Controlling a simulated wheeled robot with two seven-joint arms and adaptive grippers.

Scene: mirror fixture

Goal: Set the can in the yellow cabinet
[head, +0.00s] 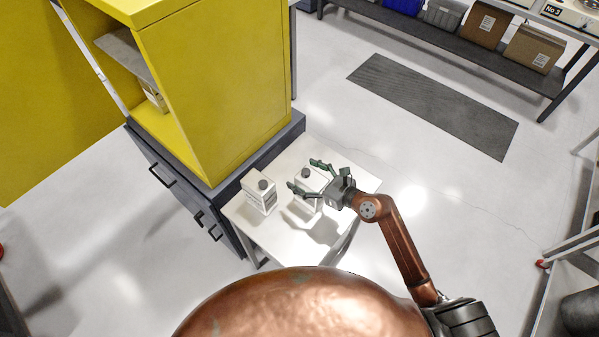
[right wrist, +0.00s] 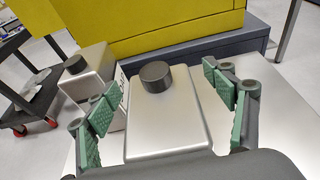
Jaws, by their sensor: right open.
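Two white cans with black caps stand upright on a small white table. The right-hand can (head: 309,184) is at my right gripper (head: 303,174), which is open with one finger on each side of it. In the right wrist view this can (right wrist: 168,122) stands between the green finger pads, with gaps visible at both sides. The other can (head: 260,197) stands to its left and also shows in the right wrist view (right wrist: 88,85). The yellow cabinet (head: 232,85) stands open behind, on a dark blue-grey base. My left gripper is out of view.
The white table (head: 258,228) adjoins the cabinet base (head: 187,190). The yellow door (head: 50,100) is swung open to the left. A labelled item (head: 153,96) sits inside the cabinet, below a grey shelf (head: 126,53). A dark mat (head: 435,105) lies on open floor.

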